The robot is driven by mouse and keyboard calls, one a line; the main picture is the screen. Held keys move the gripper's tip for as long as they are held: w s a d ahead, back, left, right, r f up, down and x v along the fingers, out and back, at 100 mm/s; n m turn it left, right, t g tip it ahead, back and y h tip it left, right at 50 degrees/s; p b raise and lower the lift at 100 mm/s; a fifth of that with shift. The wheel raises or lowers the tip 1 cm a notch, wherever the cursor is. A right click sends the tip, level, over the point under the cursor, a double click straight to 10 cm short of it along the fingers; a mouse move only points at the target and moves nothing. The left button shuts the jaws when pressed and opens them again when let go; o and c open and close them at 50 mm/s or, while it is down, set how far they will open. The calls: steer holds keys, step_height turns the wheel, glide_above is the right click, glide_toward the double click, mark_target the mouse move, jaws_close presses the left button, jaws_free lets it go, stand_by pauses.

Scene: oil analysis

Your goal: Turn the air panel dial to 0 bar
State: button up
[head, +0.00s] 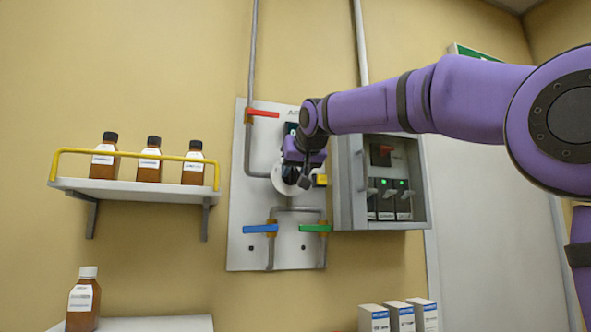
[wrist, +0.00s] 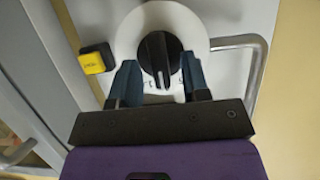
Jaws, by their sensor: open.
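The air panel (head: 250,215) is a pale board on the wall with pipes and valve handles. Its dial (wrist: 160,55) is a black knob with a light pointer line on a white round plate (wrist: 201,34), seen in the wrist view. My gripper (wrist: 160,80) is open, with one finger on each side of the knob. I cannot tell whether the fingers touch it. In the head view my gripper (head: 298,180) is at the panel and hides most of the dial. The scale markings are partly hidden by my fingers, so the reading is unclear.
A yellow button (wrist: 93,62) sits beside the dial. Red (head: 263,114), blue (head: 260,229) and green (head: 315,228) handles surround it. An open electrical box (head: 346,190) is close on the right. A shelf (head: 130,190) with brown bottles is on the left.

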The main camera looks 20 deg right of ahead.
jaws_close()
steer(key=shift+a+n, duration=0.1)
steer(key=shift+n, duration=0.2)
steer(key=shift+a+n+h, duration=0.2)
steer(key=shift+n+h, duration=0.6)
steer(key=shift+n, duration=0.1)
steer(key=n+h, duration=0.1)
steer(key=n, duration=0.1)
steer(key=shift+a+f+n+h, duration=0.15)
steer(key=shift+n+h, duration=0.15)
steer(key=shift+h, duration=0.1)
steer(key=n, duration=0.1)
steer(key=n+t+h, duration=0.1)
steer(key=n, duration=0.1)
steer(key=shift+a+f+h, duration=0.15)
steer(key=shift+f+h, duration=0.05)
steer(key=shift+h, duration=0.1)
steer(key=shift+f+n+t+h, duration=0.1)
steer(key=shift+n+t+h, duration=0.35)
steer(key=shift+n, duration=0.65)
